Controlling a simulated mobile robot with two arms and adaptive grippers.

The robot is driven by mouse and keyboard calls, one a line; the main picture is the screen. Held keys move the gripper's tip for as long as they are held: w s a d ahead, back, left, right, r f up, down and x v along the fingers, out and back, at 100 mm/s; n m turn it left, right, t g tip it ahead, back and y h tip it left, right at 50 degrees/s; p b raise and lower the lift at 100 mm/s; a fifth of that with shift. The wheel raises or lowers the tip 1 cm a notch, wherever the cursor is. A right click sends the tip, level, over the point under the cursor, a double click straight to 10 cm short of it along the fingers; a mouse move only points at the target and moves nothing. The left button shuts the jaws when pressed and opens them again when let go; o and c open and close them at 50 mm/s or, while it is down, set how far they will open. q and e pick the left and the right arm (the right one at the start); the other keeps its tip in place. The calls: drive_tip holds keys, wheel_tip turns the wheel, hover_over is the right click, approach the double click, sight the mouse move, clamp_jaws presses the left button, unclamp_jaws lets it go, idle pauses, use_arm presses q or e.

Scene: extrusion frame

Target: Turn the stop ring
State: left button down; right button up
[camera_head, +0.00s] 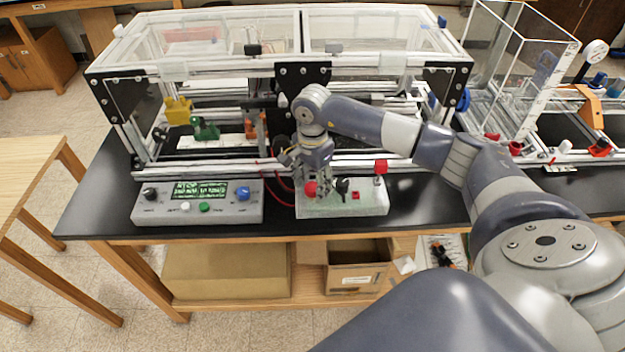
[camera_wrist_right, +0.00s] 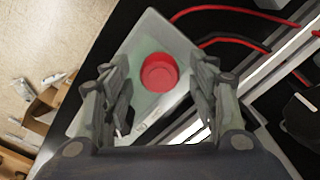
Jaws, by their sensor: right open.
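The stop ring appears to be the round red knob (camera_head: 310,189) on the left part of a pale control box (camera_head: 345,210). In the right wrist view the red knob (camera_wrist_right: 159,72) sits between the two fingers, with a gap on each side. My right gripper (camera_head: 308,182) points down over the box, close to the knob, and partly covers this area in the head view. In the wrist view my right gripper (camera_wrist_right: 163,80) is open and holds nothing. Whether its fingertips reach down beside the knob is unclear. My left gripper is not in view.
A grey console (camera_head: 197,205) with a green display is to the left. The framed enclosure (camera_head: 290,70) rises behind. Red cables (camera_head: 278,185) run nearby. The black tabletop (camera_head: 440,205) is clear at right.

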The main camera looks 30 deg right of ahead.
drive_tip(key=c, duration=1.1)
drive_tip(key=shift+o, duration=0.2)
drive_tip(key=shift+f+m+b, duration=0.15)
drive_tip(key=shift+m+b, duration=0.75)
drive_tip(key=shift+b, duration=0.05)
drive_tip(key=shift+m+b, duration=1)
drive_tip(key=shift+m, duration=0.2)
drive_tip(key=m+b, duration=0.2)
drive_tip(key=m, duration=0.1)
drive_tip(key=shift+m+b, duration=0.5)
drive_tip(key=shift+m, duration=0.8)
